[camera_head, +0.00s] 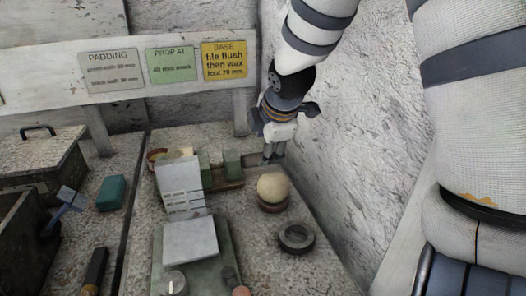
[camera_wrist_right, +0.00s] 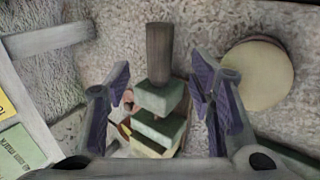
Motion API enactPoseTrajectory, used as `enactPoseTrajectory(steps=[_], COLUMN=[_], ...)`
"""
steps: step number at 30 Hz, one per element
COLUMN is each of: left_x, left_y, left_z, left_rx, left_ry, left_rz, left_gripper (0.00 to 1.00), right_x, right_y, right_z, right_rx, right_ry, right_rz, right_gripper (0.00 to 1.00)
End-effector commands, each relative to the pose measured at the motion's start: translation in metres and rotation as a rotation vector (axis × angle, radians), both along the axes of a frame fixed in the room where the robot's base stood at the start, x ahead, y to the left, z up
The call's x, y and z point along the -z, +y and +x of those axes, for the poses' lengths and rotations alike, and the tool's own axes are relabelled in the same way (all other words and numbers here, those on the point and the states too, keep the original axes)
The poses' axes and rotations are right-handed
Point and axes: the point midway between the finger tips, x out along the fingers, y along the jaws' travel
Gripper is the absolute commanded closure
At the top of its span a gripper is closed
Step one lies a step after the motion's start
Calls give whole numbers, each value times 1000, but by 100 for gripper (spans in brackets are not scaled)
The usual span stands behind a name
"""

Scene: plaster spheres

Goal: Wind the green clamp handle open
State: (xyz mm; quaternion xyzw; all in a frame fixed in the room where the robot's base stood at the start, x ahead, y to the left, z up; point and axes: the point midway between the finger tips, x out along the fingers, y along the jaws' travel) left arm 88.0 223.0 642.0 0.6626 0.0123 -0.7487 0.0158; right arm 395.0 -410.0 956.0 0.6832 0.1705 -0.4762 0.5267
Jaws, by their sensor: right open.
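The green clamp (camera_head: 232,165) lies at the back of the stone bench, left of the plaster sphere. In the right wrist view its green blocks (camera_wrist_right: 160,98) are stacked in line, with a dark brown bar-like handle (camera_wrist_right: 159,50) standing out from them. My right gripper (camera_head: 273,155) hangs at the back near the clamp's right end. In the wrist view its two purple-padded fingers (camera_wrist_right: 162,88) are spread, with the green blocks and handle between them in the picture. I cannot tell whether they touch it. My left gripper is not in view.
The cream plaster sphere (camera_head: 273,187) sits on a round stand just in front of my right gripper. A dark ring (camera_head: 296,238) lies nearer. White blocks (camera_head: 180,185) stand left, beyond them a teal block (camera_head: 111,192) and an open box (camera_head: 25,240). A rough wall rises close on the right.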

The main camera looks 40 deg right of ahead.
Motion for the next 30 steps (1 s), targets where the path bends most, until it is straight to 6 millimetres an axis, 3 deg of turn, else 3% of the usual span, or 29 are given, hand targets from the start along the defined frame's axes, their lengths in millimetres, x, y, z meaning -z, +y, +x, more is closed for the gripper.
enactPoseTrajectory(steps=[8,11,14,21,27,30], left_x=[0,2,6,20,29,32], left_y=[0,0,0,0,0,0], left_z=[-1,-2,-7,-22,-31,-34], left_rx=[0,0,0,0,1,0], left_ry=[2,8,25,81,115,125], left_rz=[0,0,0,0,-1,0], left_gripper=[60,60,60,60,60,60], right_x=[-1,-1,0,-9,-36,-50], right_y=[0,-6,-24,-72,-69,-59], right_z=[-1,3,12,27,32,35], right_rx=[2,91,399,1637,2519,2819], right_ry=[2,-9,-46,-211,-342,-388], right_rz=[0,40,178,619,775,775], right_gripper=[50,50,50,50,50,50])
